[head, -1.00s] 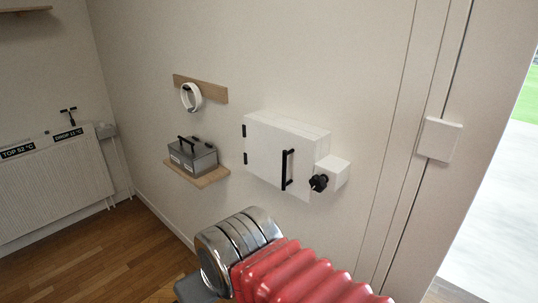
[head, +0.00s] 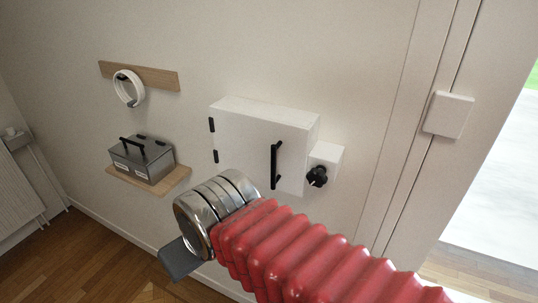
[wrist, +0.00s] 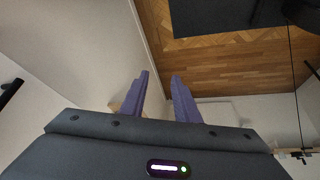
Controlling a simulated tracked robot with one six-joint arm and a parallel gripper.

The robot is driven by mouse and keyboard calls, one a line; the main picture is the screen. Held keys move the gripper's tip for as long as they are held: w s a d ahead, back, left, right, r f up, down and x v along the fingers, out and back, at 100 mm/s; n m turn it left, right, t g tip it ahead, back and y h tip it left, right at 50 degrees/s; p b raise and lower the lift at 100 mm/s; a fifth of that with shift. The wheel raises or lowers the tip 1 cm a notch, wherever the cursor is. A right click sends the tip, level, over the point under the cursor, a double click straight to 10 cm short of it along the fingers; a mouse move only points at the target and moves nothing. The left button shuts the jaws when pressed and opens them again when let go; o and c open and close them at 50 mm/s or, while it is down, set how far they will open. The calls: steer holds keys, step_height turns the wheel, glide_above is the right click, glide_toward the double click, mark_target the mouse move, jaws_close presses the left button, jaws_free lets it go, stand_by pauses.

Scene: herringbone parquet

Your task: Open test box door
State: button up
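The white test box (head: 265,108) is fixed to the wall in the middle of the head view. Its door (head: 243,140) looks closed, with black hinges (head: 211,124) on the left and a vertical black bar handle (head: 276,165) near the right edge. My red arm covers the area below the door. My gripper (wrist: 161,82) shows in the wrist view with two purple fingers apart and nothing between them. It is not touching the handle. A black bar at the wrist view's left edge may be the handle; I cannot tell.
A small white box with a black knob (head: 317,176) adjoins the test box's right side. A grey case (head: 143,160) stands on a wooden shelf to the left, below a white ring (head: 128,88) on a wooden strip. A white switch (head: 448,114) is by the doorway.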

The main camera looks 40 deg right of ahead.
stand_by(0.3)
step_height(320, 180, up, 22)
steer(key=m+g, duration=0.6)
steer(key=m, duration=0.1)
glide_above(274, 149)
steer(key=shift+w+d, duration=0.1)
steer(key=shift+d, duration=0.1)
steer(key=shift+f, duration=0.1)
step_height(274, 149, down, 14)
steer(key=shift+r, duration=0.15)
steer(key=shift+c, duration=0.2)
